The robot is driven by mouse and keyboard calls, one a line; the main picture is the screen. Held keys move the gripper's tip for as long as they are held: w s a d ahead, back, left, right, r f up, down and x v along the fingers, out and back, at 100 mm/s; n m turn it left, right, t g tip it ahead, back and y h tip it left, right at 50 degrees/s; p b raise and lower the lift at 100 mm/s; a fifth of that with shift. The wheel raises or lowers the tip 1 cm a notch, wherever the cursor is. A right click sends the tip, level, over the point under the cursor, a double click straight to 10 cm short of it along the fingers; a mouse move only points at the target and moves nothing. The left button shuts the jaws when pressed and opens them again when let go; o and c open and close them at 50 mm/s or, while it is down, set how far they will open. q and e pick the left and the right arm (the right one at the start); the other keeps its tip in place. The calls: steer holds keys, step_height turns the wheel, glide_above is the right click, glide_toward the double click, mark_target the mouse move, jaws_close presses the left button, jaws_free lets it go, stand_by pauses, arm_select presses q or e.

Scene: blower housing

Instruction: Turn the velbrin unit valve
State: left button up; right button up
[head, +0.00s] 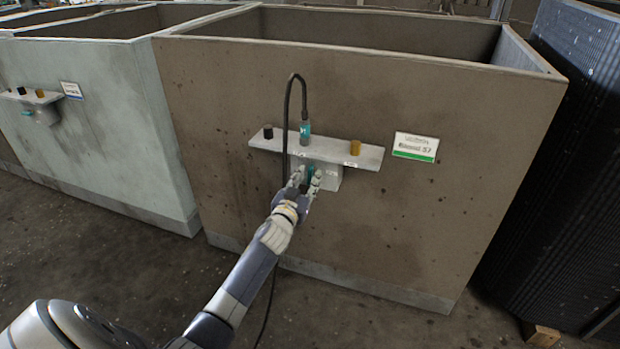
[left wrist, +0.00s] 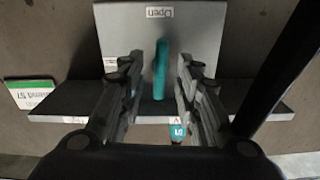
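The teal valve handle (head: 310,171) is on a grey box (head: 329,178) below a shelf on a brown bin wall. In the left wrist view, the handle (left wrist: 160,70) is a narrow upright bar on the box's face (left wrist: 205,35), beside an upside-down label reading "Open" (left wrist: 159,12). My left gripper (head: 306,180) is in front of the box. In the left wrist view, my left gripper (left wrist: 157,75) is open, its fingers on either side of the handle with gaps showing. My right gripper is not in view.
The shelf (head: 275,146) carries a black cap (head: 268,132), an amber cap (head: 355,147) and a teal connector (head: 305,129) with a hanging black cable (head: 287,110). A green-white sign (head: 415,147) is at right. A pale bin (head: 110,150) with a similar shelf stands left.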

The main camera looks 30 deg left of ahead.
arm_select(q)
steer(key=shift+x, duration=1.25)
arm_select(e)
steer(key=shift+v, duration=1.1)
arm_select(q)
jaws_close()
